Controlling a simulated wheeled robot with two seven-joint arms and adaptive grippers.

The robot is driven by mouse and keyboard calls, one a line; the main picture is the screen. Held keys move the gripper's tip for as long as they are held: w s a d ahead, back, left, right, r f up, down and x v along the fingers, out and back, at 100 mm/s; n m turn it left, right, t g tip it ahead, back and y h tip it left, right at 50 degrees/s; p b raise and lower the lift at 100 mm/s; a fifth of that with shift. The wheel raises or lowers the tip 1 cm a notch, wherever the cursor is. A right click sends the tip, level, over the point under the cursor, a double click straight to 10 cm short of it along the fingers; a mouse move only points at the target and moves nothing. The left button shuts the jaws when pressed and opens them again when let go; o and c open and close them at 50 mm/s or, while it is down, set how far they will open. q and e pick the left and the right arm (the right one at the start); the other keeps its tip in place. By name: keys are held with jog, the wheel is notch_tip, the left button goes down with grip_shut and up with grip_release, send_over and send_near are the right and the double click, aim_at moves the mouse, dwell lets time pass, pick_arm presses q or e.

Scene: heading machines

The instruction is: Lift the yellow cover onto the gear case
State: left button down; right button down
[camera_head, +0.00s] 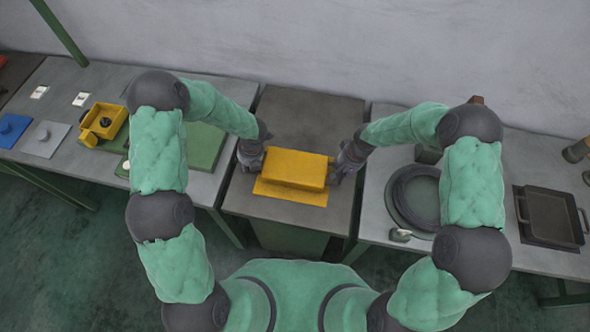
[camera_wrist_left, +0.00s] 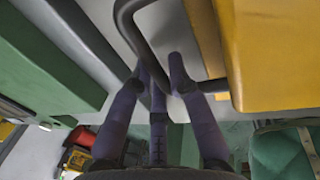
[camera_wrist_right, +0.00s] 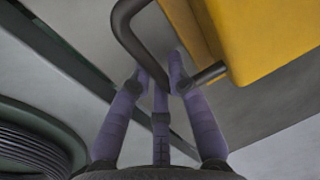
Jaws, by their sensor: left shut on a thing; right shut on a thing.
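The yellow cover (camera_head: 298,168) is a box shape at the middle bench, level in the head view, with a dark bar handle at each end. My left gripper (camera_head: 250,157) is shut on the left handle (camera_wrist_left: 150,45). My right gripper (camera_head: 343,170) is shut on the right handle (camera_wrist_right: 135,35). A flat yellow sheet or flange (camera_head: 290,192) shows below the cover's front edge; I cannot tell whether the cover touches it. A green block (camera_head: 204,145), possibly the gear case, stands on the left bench, partly hidden by my left arm.
The left bench also holds a yellow part (camera_head: 103,120) with a dark knob, a blue plate (camera_head: 12,128) and a grey plate (camera_head: 46,138). The right bench holds a round dark tray (camera_head: 396,212) and a square dark pan (camera_head: 552,215). The middle bench (camera_head: 305,115) is clear behind the cover.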

pick_arm(q)
jog(key=shift+r, duration=0.1)
pick_arm(e)
jog(key=shift+w+r, duration=0.1)
